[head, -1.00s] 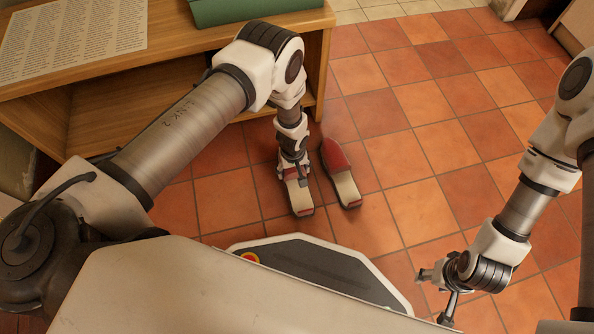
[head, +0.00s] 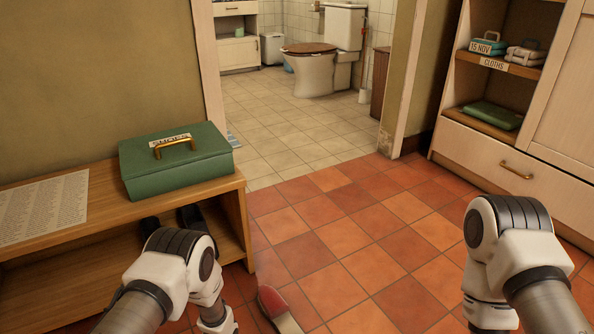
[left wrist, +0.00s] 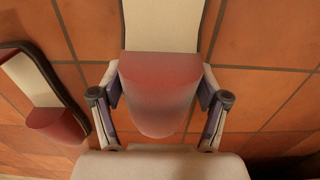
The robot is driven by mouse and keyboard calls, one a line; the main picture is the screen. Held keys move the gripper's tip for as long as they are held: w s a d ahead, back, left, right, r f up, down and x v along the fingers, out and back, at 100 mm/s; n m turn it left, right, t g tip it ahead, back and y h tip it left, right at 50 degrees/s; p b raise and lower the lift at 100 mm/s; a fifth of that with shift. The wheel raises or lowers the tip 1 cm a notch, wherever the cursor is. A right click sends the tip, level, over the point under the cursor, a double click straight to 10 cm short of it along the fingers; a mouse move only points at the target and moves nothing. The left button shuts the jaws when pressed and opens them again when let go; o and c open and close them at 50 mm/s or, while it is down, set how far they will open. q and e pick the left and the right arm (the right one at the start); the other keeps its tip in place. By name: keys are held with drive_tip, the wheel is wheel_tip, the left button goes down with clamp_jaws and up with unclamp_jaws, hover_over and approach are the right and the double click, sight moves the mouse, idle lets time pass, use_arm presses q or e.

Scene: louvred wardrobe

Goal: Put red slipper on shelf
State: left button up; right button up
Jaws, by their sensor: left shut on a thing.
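A slipper with a red toe and a cream sole (left wrist: 158,92) fills the middle of the left wrist view. My left gripper (left wrist: 160,104) is shut on it, one finger on each side of the red part. I cannot tell whether it is clear of the floor. A matching red slipper (left wrist: 50,105) lies on the tiles to its left in that view, apart from the gripper. It also shows at the bottom of the head view (head: 277,306). A low wooden bench with a lower shelf (head: 112,258) stands at the left. My right gripper is out of frame.
A green box (head: 178,168) and a printed sheet (head: 44,209) lie on the bench top. Dark shoes (head: 193,218) stand on its lower shelf. A wardrobe (head: 510,150) with shelves stands at the right. The tiled floor (head: 335,230) between is clear.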

use_arm(q)
drive_tip(key=w+r+p, duration=0.2)
drive_tip(key=w+r, duration=0.7)
drive_tip(key=r, duration=0.5)
drive_tip(key=w+r+p, duration=0.2)
drive_tip(key=w+r, duration=0.7)
drive_tip(key=r, duration=0.4)
drive_tip(key=s+r+m+p, duration=0.2)
drive_tip(key=s+r+p, duration=0.3)
drive_tip(key=r+p, duration=0.8)
drive_tip(key=s+r+m+p, duration=0.2)
drive_tip(key=s+r+p, duration=0.2)
drive_tip(key=r+p, duration=0.9)
drive_tip(key=s+r+m+p, duration=0.2)
drive_tip(key=s+r+p, duration=0.3)
drive_tip(key=r+p, duration=0.8)
wheel_tip(320, 180, up, 7)
drive_tip(key=shift+s+d+m, duration=0.3)
drive_tip(key=shift+s+d, duration=0.05)
drive_tip(key=shift+d, duration=0.1)
